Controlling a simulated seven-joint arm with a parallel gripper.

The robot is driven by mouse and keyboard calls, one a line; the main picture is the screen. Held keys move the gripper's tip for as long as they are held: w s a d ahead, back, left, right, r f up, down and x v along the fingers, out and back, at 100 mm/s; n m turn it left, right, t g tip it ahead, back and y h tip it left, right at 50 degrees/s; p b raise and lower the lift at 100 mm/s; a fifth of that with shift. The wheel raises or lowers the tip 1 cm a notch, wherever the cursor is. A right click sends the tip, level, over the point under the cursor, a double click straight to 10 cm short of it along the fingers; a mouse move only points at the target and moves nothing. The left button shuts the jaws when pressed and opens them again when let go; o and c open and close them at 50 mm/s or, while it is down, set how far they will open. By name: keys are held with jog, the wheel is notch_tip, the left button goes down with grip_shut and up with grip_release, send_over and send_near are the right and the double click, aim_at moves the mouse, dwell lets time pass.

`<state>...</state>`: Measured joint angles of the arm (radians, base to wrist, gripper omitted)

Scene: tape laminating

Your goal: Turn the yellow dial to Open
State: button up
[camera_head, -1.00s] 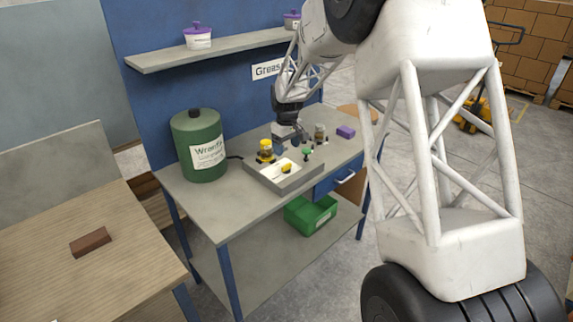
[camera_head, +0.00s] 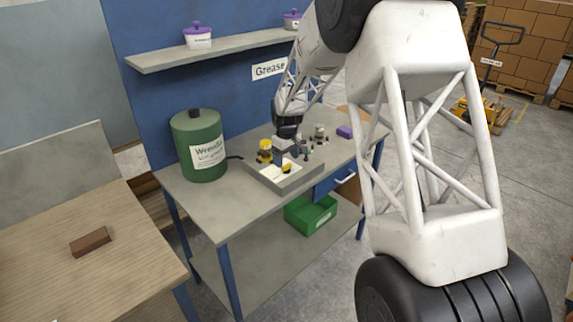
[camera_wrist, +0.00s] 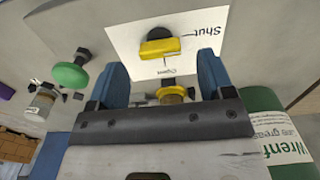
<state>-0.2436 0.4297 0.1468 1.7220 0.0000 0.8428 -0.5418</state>
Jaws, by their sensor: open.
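The yellow dial (camera_wrist: 160,48) is a short bar handle on a white card. In the wrist view its bar lies roughly sideways, in line with the mark for "Shut"; the "Open" label (camera_wrist: 168,73) is below it. The dial also shows in the head view (camera_head: 286,168), on a grey panel box (camera_head: 296,183). My gripper (camera_wrist: 162,75) is open and empty. Its two blue fingers stand apart, with the dial between and just ahead of their tips in the picture. I cannot tell the height left between them. In the head view my gripper (camera_head: 292,155) is over the panel.
A green knob (camera_wrist: 70,77) is left of my fingers in the wrist view. A yellow-topped fitting (camera_head: 265,151) stands behind the panel. A green drum (camera_head: 198,146) is at the bench's left, a purple block (camera_head: 344,132) at its right. The bench's front left (camera_head: 212,206) is clear.

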aim_at(287, 168)
jog(key=shift+f, duration=1.5)
jog(key=c, duration=0.9)
